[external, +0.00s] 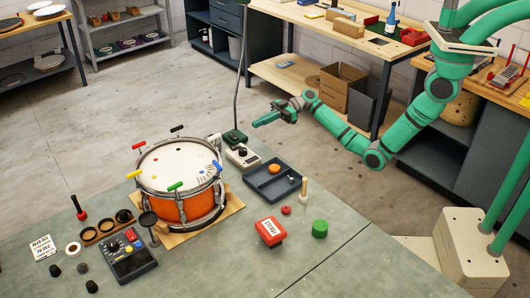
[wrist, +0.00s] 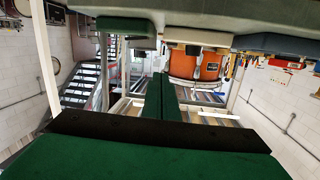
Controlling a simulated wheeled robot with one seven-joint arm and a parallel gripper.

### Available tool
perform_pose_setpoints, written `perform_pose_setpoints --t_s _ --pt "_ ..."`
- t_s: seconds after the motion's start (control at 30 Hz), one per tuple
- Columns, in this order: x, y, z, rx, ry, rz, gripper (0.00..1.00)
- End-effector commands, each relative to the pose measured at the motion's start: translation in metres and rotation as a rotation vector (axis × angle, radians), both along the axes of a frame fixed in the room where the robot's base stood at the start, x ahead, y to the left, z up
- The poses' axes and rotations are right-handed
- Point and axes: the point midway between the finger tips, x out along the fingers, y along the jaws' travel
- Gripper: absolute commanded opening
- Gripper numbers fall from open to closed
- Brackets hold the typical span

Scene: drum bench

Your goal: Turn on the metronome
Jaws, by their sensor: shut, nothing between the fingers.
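No thing in view is clearly labelled as a metronome. A small pale box with a black knob (external: 242,155) stands on the bench's far edge, right of the orange drum (external: 168,205), and may be it. A dark box with coloured buttons (external: 128,257) lies at the front left; I cannot tell its use. My gripper (external: 255,124) is shut and empty, in the air beyond the far edge of the bench, above and right of the pale box, apart from it. In the wrist view my shut fingers (wrist: 161,90) point toward the upside-down bench and drum (wrist: 196,65).
A lamp base (external: 234,137) with a tall thin pole stands beside the pale box. A dark tray (external: 273,182) with an orange item lies to its right. A red box (external: 270,232) and a green cylinder (external: 320,229) are nearer. The bench's right front is clear.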

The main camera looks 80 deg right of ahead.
Motion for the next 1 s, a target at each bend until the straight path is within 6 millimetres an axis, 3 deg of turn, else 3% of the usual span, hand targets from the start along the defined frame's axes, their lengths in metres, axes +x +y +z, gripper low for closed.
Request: perform_pose_setpoints --t_s 0.23,0.67,1.0 --pt "0.003 0.015 0.018 -0.041 -0.033 0.112 0.0" --pt "0.005 0.018 0.017 -0.044 -0.034 0.118 0.0" --pt "0.039 0.053 0.011 -0.044 -0.034 0.12 0.0"
